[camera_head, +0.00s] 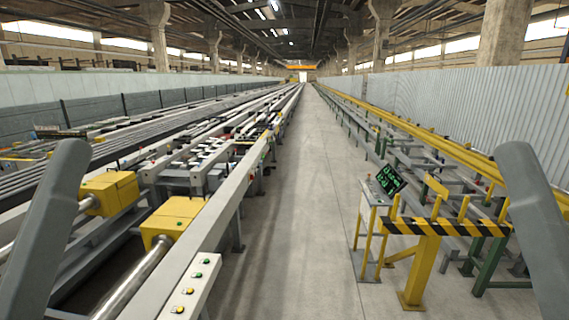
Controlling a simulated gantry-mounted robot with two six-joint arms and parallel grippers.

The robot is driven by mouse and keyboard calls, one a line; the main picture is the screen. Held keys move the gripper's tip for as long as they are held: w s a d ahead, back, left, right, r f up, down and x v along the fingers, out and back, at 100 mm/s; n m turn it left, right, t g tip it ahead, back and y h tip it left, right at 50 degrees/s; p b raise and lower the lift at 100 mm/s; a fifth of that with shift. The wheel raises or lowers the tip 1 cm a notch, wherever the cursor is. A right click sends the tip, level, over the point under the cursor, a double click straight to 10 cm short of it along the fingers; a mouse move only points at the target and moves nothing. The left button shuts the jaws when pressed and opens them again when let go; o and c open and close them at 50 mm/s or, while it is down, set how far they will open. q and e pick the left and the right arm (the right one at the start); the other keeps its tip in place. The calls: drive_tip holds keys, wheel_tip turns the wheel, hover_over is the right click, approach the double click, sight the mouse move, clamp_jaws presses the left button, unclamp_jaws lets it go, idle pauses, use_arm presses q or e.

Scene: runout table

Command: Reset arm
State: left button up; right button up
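In the head view, a grey link of my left arm (45,230) rises from the lower left edge and leans to the right. A grey link of my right arm (537,225) rises from the lower right edge and leans to the left. Both links look raised and clear of the machinery. Neither gripper shows in this view, so I cannot see whether they hold anything.
The runout table (215,220) with rollers and yellow blocks (172,220) runs along the left. A button panel (190,288) is at its near end. A control screen (390,180) and a yellow-black barrier (430,228) stand right. The concrete aisle (300,200) between is clear.

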use_arm(q)
wheel_tip(320, 180, up, 17)
drive_tip(key=p, duration=1.3)
drive_tip(key=shift+r+p, duration=0.2)
drive_tip(key=shift+p, duration=0.15)
use_arm(e)
wheel_tip(320, 180, up, 17)
drive_tip(key=shift+r, duration=0.2)
